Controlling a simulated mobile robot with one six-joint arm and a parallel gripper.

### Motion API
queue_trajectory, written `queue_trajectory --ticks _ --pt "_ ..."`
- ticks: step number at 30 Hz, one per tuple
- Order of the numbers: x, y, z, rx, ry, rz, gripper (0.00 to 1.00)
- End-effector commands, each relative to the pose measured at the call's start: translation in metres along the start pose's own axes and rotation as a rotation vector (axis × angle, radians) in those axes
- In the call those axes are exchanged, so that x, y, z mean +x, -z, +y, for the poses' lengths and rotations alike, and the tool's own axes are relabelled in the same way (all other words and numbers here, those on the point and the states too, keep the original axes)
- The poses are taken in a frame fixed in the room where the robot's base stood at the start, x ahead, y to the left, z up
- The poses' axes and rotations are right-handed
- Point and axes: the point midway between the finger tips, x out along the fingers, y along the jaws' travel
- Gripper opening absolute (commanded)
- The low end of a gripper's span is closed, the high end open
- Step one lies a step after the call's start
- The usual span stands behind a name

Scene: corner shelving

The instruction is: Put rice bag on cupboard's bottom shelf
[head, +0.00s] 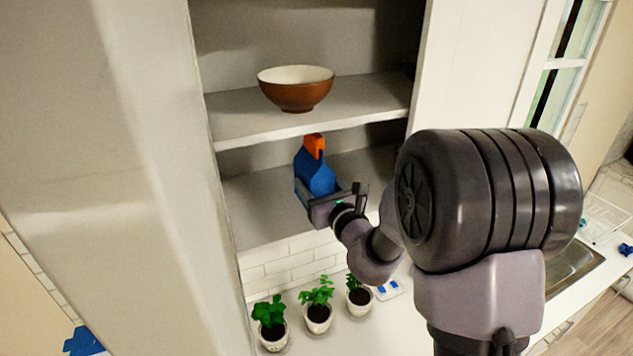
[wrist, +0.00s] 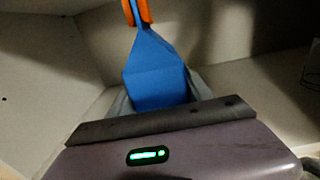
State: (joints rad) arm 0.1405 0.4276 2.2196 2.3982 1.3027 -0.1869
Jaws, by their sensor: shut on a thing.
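The rice bag (head: 316,174) is a blue bag with an orange clip at its top, and it is upright in the head view. My gripper (head: 332,200) is shut on its lower part. In the wrist view the blue bag (wrist: 158,68) rises from between the fingers, with its base hidden behind the gripper body. The cupboard's bottom shelf (head: 262,208) is a pale board below the bowl's shelf. The bag is at or just above this shelf, inside the opening; I cannot tell whether it touches the board.
A brown bowl (head: 296,92) stands on the shelf above (head: 240,124). Several potted plants (head: 318,312) stand on the counter below. The bottom shelf looks clear on the bag's left. A sink (head: 572,268) is at the right, and a window is above it.

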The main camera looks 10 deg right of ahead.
Motion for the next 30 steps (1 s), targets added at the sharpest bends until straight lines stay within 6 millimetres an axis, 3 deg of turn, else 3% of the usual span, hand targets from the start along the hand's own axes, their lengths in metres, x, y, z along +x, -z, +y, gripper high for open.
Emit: queue_trajectory --ticks 15,16,18,30 --pt "-0.0001 0.0082 -0.0005 -0.001 0.001 -0.005 0.0" --pt "-0.0004 0.0087 -0.0002 -0.001 0.0 -0.001 0.65" --pt "-0.0004 0.0082 -0.0002 -0.001 0.0 -0.001 0.79" --pt "-0.0043 0.0046 -0.0006 -0.001 0.001 -0.002 0.81"
